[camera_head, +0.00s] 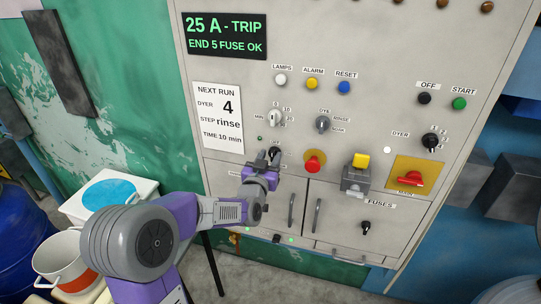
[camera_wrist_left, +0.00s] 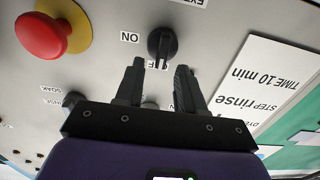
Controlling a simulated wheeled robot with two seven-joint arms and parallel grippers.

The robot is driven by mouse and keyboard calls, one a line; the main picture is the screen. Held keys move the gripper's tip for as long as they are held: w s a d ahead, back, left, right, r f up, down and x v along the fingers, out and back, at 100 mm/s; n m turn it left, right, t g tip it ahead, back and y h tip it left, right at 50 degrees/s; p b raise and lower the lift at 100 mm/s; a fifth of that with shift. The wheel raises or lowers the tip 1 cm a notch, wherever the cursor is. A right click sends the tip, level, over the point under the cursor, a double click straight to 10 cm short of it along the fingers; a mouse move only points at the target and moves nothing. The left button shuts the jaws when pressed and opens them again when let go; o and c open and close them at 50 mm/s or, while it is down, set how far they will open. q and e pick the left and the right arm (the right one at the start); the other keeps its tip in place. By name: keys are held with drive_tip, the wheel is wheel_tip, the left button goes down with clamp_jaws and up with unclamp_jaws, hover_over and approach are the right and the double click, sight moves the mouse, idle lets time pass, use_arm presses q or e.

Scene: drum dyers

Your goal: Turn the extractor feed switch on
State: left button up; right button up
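The extractor feed switch (camera_head: 275,153) is a small black rotary knob low on the grey panel, partly hidden by my left gripper in the head view. In the left wrist view, which is upside down, the black knob (camera_wrist_left: 162,43) shows with an ON label beside it and a partly covered OFF label; its bar points toward the OFF label. My left gripper (camera_head: 269,163) is at the panel by the knob. In the left wrist view, its two dark fingers (camera_wrist_left: 160,67) are apart, with nothing between them, and their tips are just short of the knob. My right gripper is out of view.
A red mushroom button (camera_head: 312,163) on a yellow disc is right of the switch, with a yellow-topped grey box (camera_head: 356,176) beyond. Selector knobs (camera_head: 274,118) sit above. Cabinet door handles (camera_head: 291,211) are below. A white bucket (camera_head: 58,253) stands at left.

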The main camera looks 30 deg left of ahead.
use_arm(q)
drive_tip(key=shift+w+a, duration=0.15)
drive_tip(key=shift+w, duration=0.45)
clamp_jaws()
